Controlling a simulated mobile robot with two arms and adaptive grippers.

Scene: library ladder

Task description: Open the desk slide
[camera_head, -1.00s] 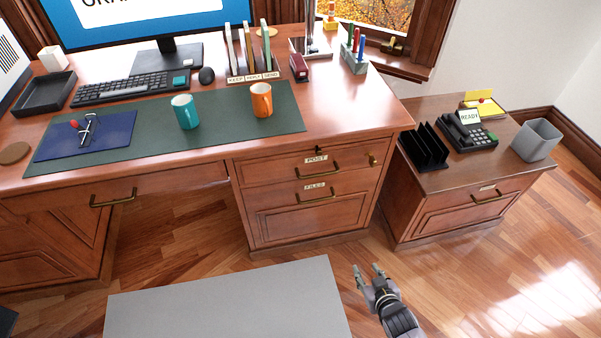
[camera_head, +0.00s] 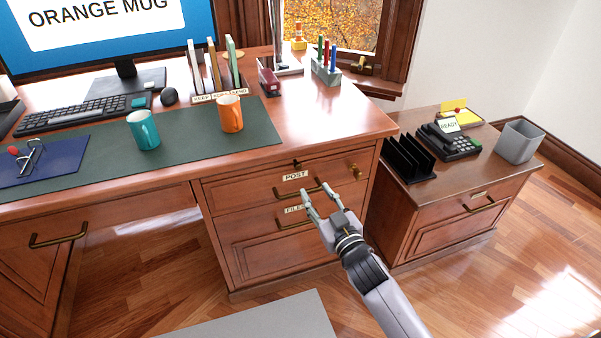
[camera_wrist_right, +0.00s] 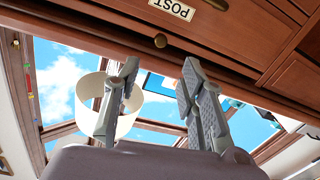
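The desk slide looks like the thin wooden strip under the desktop's right end, above the POST drawer (camera_head: 260,187). It looks flush with the desk front. Its small dark knob (camera_head: 297,163) sits near the strip's middle, and the knob also shows in the right wrist view (camera_wrist_right: 160,40). My right gripper (camera_head: 318,190) is in front of the drawers, below and slightly right of the knob. In the wrist view its fingers (camera_wrist_right: 160,66) are apart and empty, with the knob between and beyond the tips, not touching. My left gripper is not in view.
The POST and FILES drawers have brass handles; my right gripper overlaps them in the head view. The desktop holds a teal mug (camera_head: 143,130), an orange mug (camera_head: 230,114) and a file rack. A side cabinet (camera_head: 455,206) stands right. A grey mat (camera_head: 260,318) lies on the floor.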

